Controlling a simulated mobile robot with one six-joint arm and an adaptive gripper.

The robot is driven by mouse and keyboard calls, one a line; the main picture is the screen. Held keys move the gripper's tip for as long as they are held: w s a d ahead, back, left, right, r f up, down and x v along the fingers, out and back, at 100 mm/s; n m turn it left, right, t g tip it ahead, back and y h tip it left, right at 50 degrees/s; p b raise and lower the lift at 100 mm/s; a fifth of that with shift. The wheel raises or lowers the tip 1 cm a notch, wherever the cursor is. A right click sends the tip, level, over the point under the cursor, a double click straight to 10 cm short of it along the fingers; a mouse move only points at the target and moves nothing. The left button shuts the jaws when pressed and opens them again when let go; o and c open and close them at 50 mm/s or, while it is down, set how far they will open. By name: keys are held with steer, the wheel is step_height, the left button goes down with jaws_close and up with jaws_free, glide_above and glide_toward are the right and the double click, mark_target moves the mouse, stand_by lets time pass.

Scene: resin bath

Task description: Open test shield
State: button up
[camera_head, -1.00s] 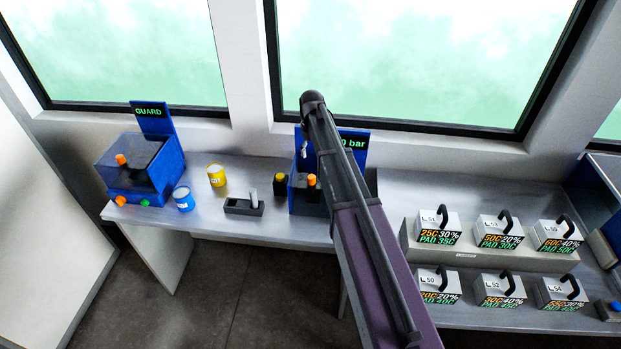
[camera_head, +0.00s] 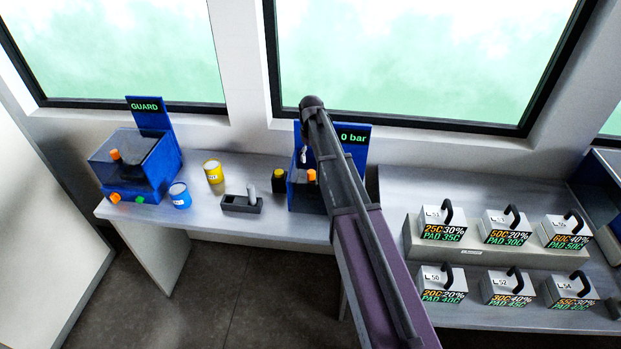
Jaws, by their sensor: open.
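Two blue machines have clear covers with orange knobs, and no label says which cover is the test shield. The machine with the GUARD sign (camera_head: 146,106) stands at the left; its see-through cover (camera_head: 128,155) looks closed over a dark inside. The machine with the "0 bar" display (camera_head: 354,137) stands mid-bench. My gripper cannot be made out; my raised arm crosses in front of the mid-bench machine.
A blue can (camera_head: 180,196), a yellow can (camera_head: 214,172), a dark holder with a grey peg (camera_head: 241,203) and a black block with a yellow top (camera_head: 279,181) stand between the machines. Several handled, labelled blocks (camera_head: 442,225) fill the right bench. Floor in front is clear.

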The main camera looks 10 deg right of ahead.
mark_target(311, 171)
steer(key=shift+f+b, duration=4.05)
steer(key=shift+f, duration=0.25)
jaws_close()
